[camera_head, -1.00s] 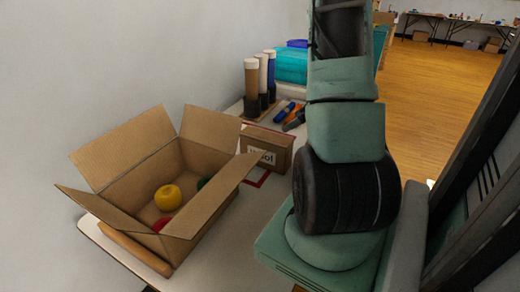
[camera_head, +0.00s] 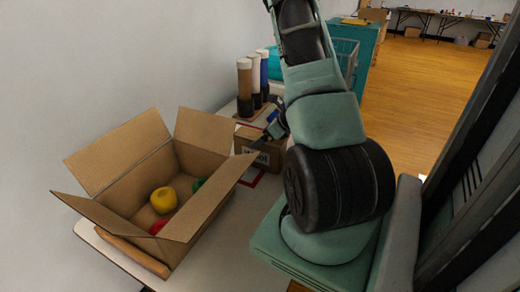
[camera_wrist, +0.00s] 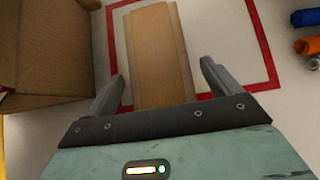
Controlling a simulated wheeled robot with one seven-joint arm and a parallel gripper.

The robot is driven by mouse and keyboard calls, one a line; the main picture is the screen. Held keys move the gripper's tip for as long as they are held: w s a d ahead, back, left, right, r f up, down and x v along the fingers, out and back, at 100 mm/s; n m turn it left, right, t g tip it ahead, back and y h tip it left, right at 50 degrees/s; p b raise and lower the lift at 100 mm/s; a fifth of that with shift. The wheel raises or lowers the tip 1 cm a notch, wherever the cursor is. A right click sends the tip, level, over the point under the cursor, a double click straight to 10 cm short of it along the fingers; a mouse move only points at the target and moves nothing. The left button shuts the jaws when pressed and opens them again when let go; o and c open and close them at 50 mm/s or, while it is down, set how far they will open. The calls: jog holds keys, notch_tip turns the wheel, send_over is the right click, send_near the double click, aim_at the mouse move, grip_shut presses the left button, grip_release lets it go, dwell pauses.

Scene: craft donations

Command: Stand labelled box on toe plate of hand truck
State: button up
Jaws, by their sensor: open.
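The labelled box (camera_head: 259,152) is a small brown cardboard box with a white label, standing on the table inside a red outline. In the wrist view the box (camera_wrist: 158,50) is seen from above, with its top between my two fingers. My gripper (camera_wrist: 161,72) is open, with a finger on either side of the box and a gap to each side. I cannot tell how far above the box the fingers are. In the head view my arm hides part of the gripper and the box's right side. I cannot make out the hand truck or its toe plate.
A large open carton (camera_head: 133,205) with yellow, green and red balls of material stands left of the box. Tubes (camera_head: 244,82) in a holder stand behind it. Blue and orange rolls (camera_wrist: 307,45) lie to the right in the wrist view. Wooden floor (camera_head: 420,95) is clear beyond.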

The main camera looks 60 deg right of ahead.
jog(key=c, duration=1.8)
jog(key=shift+r, duration=0.1)
